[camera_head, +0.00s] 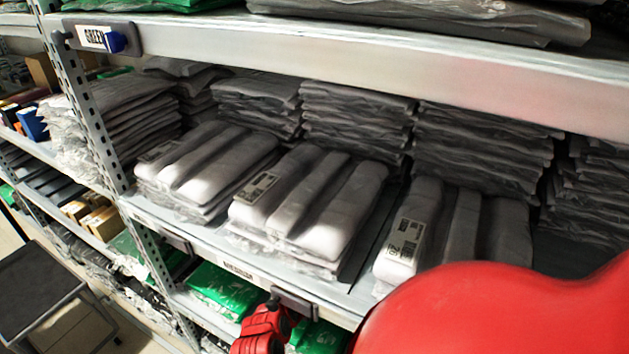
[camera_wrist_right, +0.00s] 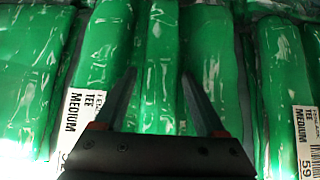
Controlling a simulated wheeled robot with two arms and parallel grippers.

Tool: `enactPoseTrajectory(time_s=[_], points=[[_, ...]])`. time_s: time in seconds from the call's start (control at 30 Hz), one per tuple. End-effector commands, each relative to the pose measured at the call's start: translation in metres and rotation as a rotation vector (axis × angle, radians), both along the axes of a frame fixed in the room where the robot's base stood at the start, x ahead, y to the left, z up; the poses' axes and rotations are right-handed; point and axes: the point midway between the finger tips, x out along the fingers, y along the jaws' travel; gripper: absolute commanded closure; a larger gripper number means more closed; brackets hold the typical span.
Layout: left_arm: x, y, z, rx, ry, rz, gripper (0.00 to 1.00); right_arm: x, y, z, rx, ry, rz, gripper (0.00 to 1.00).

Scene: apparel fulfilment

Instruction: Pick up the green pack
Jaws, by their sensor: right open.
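Green packs (camera_wrist_right: 165,55) in clear shiny wrap fill the right wrist view, with white labels reading "TEE MEDIUM" (camera_wrist_right: 80,118). My right gripper (camera_wrist_right: 160,72) is open, its two dark fingers pointing over the middle green pack. Nothing is between the fingers; whether they touch the pack I cannot tell. In the head view, green packs (camera_head: 220,287) lie on the lower shelf, partly hidden by the shelf above. My red right arm covers the lower right there, and its gripper is not visible. My left gripper is in neither view.
The middle shelf (camera_head: 330,302) above holds several stacks of grey packs (camera_head: 312,205). A metal upper shelf (camera_head: 330,58) runs across the top. A perforated upright post (camera_head: 85,110) stands at the left. A dark step or cart top (camera_head: 38,290) is at the lower left.

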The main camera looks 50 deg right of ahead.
Motion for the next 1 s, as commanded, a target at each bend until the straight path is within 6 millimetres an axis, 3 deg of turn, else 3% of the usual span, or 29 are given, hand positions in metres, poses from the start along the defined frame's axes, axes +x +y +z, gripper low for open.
enactPoseTrajectory(time_s=[0.3, 0.7, 1.0], points=[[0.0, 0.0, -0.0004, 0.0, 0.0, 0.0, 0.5, 0.0008, -0.003, -0.0028, -0.001, -0.002, 0.0, 0.28], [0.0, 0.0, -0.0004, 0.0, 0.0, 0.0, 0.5, 0.0006, -0.0029, -0.0028, -0.001, -0.001, -0.001, 0.99], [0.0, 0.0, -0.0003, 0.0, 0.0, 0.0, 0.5, 0.0005, -0.0029, -0.0023, -0.001, -0.001, -0.001, 1.0]])
